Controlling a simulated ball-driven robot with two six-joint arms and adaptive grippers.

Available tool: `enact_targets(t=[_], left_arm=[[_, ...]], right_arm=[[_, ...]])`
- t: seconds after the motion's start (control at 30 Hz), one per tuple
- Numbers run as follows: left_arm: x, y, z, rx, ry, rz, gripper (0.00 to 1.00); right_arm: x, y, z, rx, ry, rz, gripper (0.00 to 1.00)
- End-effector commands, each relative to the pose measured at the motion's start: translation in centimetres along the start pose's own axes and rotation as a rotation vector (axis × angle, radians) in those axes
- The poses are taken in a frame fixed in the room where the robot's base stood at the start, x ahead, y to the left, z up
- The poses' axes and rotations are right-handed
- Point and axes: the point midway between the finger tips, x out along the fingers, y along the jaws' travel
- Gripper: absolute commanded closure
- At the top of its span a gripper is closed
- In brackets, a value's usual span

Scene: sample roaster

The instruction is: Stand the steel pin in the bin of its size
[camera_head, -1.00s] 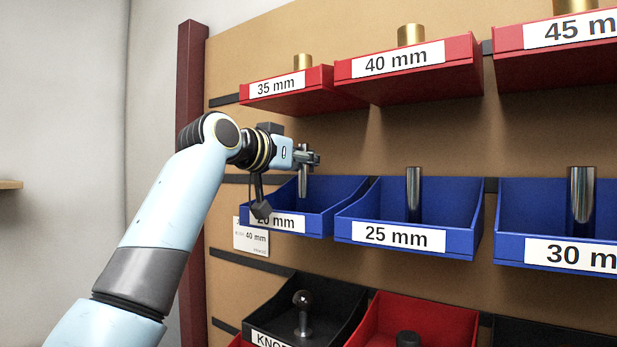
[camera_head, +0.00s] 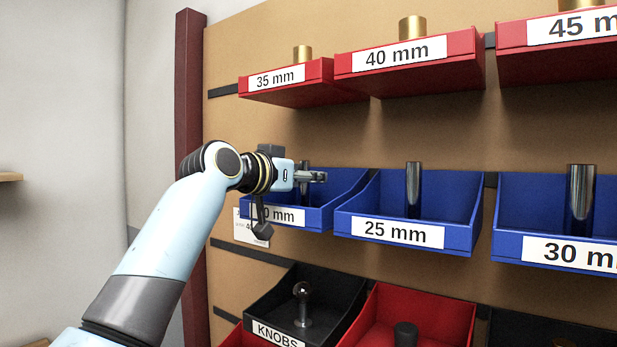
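The steel pin (camera_head: 305,165) is upright at the blue bin labelled 20 mm (camera_head: 335,210), at the left end of the middle row. My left gripper (camera_head: 314,177) reaches in from the left, level with the bin's upper part, and its fingers are around the pin. The pin's top shows above the fingers. Its lower end is hidden behind the fingers and the bin's front, so I cannot see whether it touches the floor. Part of my gripper covers the first digit of the label. My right gripper is out of view.
Blue bins 25 mm (camera_head: 455,232) and 30 mm (camera_head: 510,218) each hold an upright steel pin. Red bins with brass pieces hang above (camera_head: 430,78). Below are a black KNOBS bin (camera_head: 325,290) and a red bin (camera_head: 450,312). A dark red post (camera_head: 190,110) stands left.

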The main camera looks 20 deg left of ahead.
Motion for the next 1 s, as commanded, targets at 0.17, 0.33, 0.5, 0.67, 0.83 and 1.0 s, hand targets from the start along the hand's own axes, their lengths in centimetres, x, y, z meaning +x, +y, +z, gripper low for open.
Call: enact_targets(t=[0.17, 0.33, 0.5, 0.67, 0.83, 1.0], left_arm=[[0.0, 0.0, -0.1, 0.0, 0.0, 0.0, 0.71], [-1.2, -0.1, -0.1, 0.003, 0.001, -0.001, 0.71], [-4.9, -0.1, 0.0, 0.006, 0.001, -0.003, 0.71], [-8.5, -0.1, 0.0, 0.006, 0.0, -0.001, 0.71], [-11.0, -0.1, -0.1, 0.004, -0.001, -0.001, 0.71], [-12.0, 0.0, -0.2, 0.001, -0.001, 0.001, 0.71]], right_arm=[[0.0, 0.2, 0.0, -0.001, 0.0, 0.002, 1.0], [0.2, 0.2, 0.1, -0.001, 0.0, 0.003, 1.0], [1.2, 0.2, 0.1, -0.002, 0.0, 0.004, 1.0], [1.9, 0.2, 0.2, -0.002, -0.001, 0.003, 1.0], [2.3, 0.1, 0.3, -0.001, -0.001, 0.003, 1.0], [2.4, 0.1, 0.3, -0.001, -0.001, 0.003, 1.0]])
